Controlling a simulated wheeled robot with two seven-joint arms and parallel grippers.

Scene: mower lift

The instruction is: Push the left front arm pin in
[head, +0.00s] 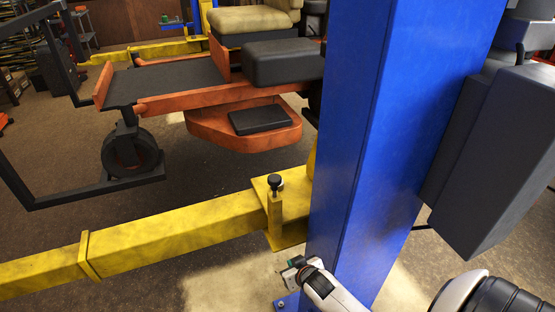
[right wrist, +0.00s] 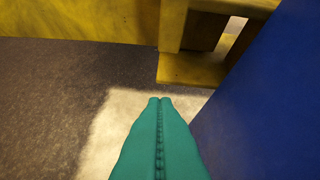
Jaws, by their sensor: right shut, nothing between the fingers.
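The arm pin (head: 274,184) has a black knob and stands upright at the inner end of the yellow lift arm (head: 180,235), beside the blue post. Its lower end is hidden in the yellow bracket. My right gripper (head: 291,268) is below and in front of the pin, close to the foot of the post, apart from the pin. In the right wrist view the teal fingers (right wrist: 160,101) are shut together with nothing between them, pointing toward the yellow bracket (right wrist: 190,68). The pin knob is not in the right wrist view. My left gripper is not in view.
The blue post (head: 375,130) rises just right of my right gripper, with a dark box (head: 490,160) on its right side. An orange mower (head: 240,125) stands behind the yellow arm. Bare floor (head: 215,290) lies in front of the arm.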

